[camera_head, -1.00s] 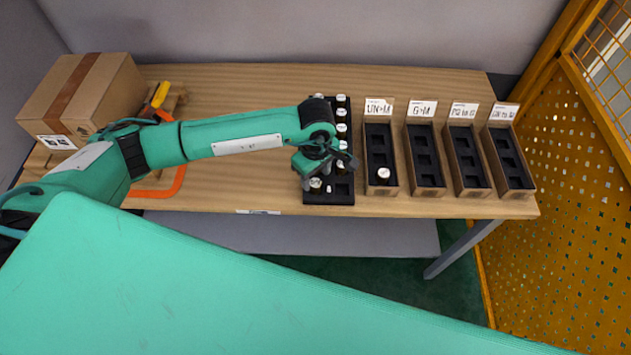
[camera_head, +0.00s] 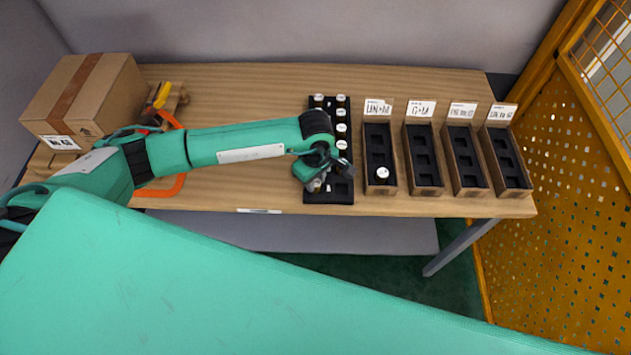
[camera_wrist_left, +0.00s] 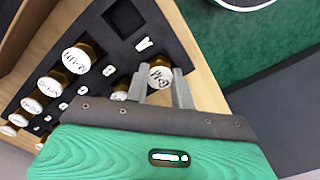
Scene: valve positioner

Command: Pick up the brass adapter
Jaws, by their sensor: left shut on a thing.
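My left gripper (camera_head: 319,185) is at the front end of the black tray (camera_head: 343,197). In the left wrist view its two grey fingers (camera_wrist_left: 160,90) are shut on a brass adapter (camera_wrist_left: 160,75) with a white, marked top. The adapter appears to be still at its place in the tray; I cannot tell whether it is lifted. Several other brass adapters with white tops stand in the tray, one of them close by (camera_wrist_left: 78,58). An empty square pocket (camera_wrist_left: 123,18) lies near the held adapter. My right gripper is not in view.
Several open boxes with label cards stand right of the tray; the leftmost box (camera_head: 369,188) holds one white-topped piece (camera_head: 382,173). A cardboard box (camera_head: 85,95) and an orange-framed tool (camera_head: 176,186) are at the left. A yellow perforated fence (camera_head: 570,180) stands at the right.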

